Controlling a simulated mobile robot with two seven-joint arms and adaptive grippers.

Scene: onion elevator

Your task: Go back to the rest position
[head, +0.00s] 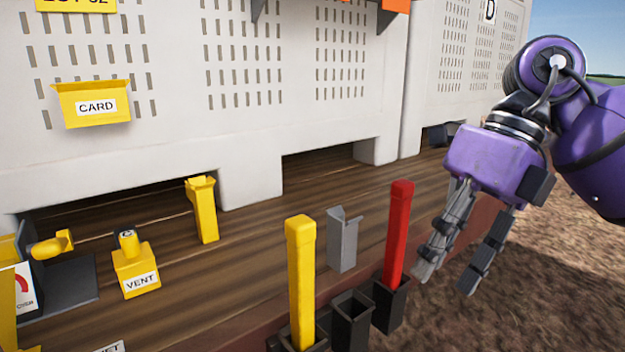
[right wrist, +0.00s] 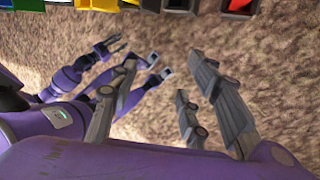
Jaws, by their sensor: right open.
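My right gripper (head: 456,258) is open and empty in the head view. It hangs fingers down at the right, beyond the table's edge, over the bare ground. It is to the right of the red bar (head: 398,232) and apart from it. In the right wrist view my right gripper (right wrist: 165,120) shows its spread fingers with nothing between them, above brown ground. My left gripper is not in the head view. A purple arm of mine shows further back in the right wrist view, but its jaw state is unclear.
A yellow VENT box (head: 136,272) is at the left. A white slotted wall (head: 180,130) rises behind. Ground at right is clear.

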